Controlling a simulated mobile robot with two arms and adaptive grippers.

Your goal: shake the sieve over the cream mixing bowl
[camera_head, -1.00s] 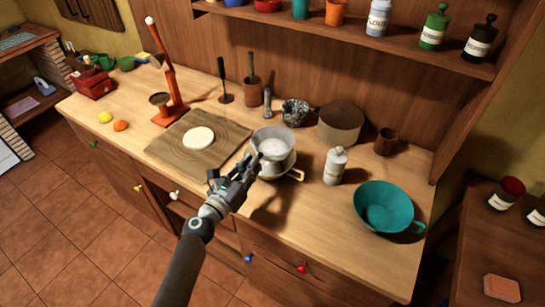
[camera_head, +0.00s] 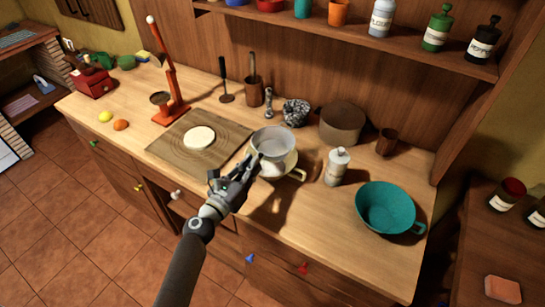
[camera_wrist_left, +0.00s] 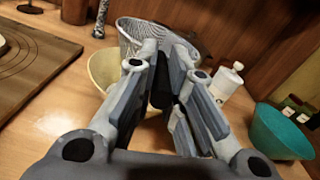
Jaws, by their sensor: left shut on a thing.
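The grey mesh sieve (camera_head: 272,141) is in the head view, held just above the cream mixing bowl (camera_head: 284,167) and overlapping it. My left gripper (camera_head: 254,164) is shut on the sieve's handle, at the near left side of the bowl. In the left wrist view the fingers of my left gripper (camera_wrist_left: 165,75) are close together, with the sieve (camera_wrist_left: 142,32) beyond them and the cream bowl (camera_wrist_left: 102,68) below it. The handle is mostly hidden by the fingers. The sieve's inside looks pale grey. My right gripper is not in view.
A white labelled bottle (camera_head: 336,168) stands right of the bowl, and a teal colander (camera_head: 385,205) farther right. A wooden board (camera_head: 180,155) with a pale dough round (camera_head: 199,138) lies to the left. A brown round container (camera_head: 342,122) stands behind.

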